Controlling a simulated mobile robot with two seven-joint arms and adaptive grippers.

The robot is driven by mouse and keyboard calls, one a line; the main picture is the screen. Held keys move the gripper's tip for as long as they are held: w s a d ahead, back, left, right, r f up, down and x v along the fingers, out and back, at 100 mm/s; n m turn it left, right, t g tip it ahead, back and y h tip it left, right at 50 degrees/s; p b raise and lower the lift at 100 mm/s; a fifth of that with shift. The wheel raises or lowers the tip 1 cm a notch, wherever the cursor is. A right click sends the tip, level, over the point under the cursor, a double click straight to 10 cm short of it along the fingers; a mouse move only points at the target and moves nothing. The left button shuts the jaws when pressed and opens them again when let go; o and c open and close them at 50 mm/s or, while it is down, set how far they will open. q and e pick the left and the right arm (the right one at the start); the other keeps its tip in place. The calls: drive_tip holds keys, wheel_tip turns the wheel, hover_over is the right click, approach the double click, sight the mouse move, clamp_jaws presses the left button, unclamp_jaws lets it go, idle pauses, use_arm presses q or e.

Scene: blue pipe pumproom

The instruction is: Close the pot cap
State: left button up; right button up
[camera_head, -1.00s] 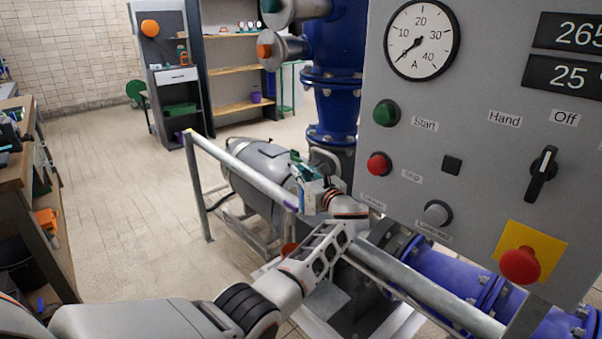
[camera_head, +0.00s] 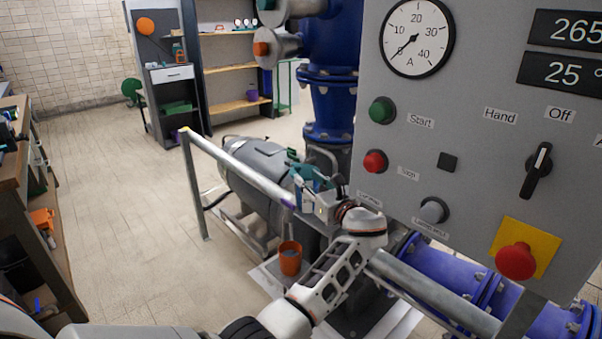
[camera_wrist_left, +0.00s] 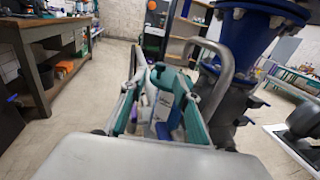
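No part is clearly a pot cap. An orange pot-like cup (camera_head: 290,262) with a greyish inside or top stands low beside the pump, left of my left forearm. My left gripper (camera_head: 308,186) is above and beyond it, over the metal rail near the grey motor, apart from the cup. Its fingertips are small and partly hidden in the head view. My right gripper is out of view.
A grey control panel (camera_head: 470,150) with buttons and a red emergency stop fills the right side. A metal rail (camera_head: 240,168) and grey motor (camera_head: 250,165) lie close to my arm. Blue pipes (camera_head: 330,100) rise behind. Open floor lies left, before a workbench (camera_head: 25,190).

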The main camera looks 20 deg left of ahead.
use_arm(q)
drive_tip(key=shift+v, duration=2.35)
drive_tip(key=shift+c, duration=0.3)
